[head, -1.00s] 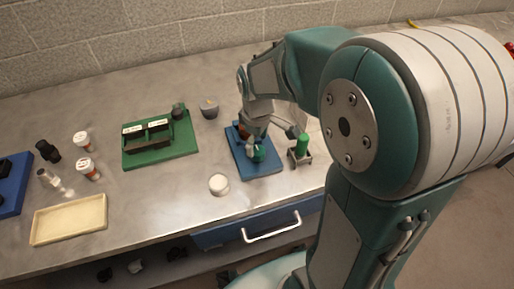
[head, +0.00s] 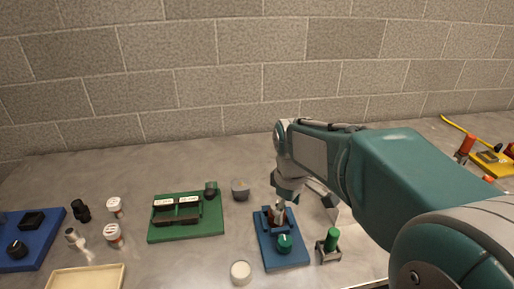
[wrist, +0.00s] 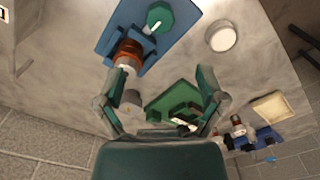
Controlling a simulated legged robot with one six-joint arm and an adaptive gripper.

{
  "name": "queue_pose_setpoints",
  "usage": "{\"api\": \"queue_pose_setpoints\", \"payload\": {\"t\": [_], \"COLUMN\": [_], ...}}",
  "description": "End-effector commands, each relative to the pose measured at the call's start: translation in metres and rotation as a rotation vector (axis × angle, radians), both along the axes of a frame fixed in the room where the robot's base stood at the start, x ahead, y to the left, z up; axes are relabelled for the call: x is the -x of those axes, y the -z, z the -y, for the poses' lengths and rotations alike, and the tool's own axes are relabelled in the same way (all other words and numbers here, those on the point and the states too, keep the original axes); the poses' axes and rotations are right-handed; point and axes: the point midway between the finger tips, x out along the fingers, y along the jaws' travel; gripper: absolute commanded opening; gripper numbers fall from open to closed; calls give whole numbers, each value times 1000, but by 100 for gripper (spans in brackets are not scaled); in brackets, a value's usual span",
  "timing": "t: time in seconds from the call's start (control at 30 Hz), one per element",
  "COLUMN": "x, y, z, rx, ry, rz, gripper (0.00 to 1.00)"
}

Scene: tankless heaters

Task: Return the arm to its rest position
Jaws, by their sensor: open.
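My gripper (head: 283,199) is over the back part of the blue board (head: 290,260), and my arm reaches in from the right. In the wrist view my gripper (wrist: 162,92) is open, its two fingers spread wide with nothing between the tips. A copper-coloured cylinder (wrist: 129,52) on the blue board (wrist: 108,36) is close to the left fingertip; I cannot tell if they touch. A green knob (head: 284,243) is at the front of the board. It also shows in the wrist view (wrist: 160,17). My gripper partly hides the copper part in the head view.
A green board (head: 214,221) with dark blocks lies left of my gripper. A grey knob (head: 240,189), a white round lid (head: 240,271) and a green cylinder in a metal holder (head: 331,240) stand close by. Bottles and a cream tray (head: 88,279) are farther left. A block wall is behind.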

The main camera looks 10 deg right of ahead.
Motion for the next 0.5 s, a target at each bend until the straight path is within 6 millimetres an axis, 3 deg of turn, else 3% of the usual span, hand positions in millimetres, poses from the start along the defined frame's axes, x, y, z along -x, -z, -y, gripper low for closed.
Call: {"api": "queue_pose_setpoints", "payload": {"t": [0.17, 0.5], "x": [14, 85], "y": [-11, -42], "z": [0, 1], "rx": [-2, -59], "ry": [65, 412], "rz": [47, 279], "gripper": [89, 89]}}
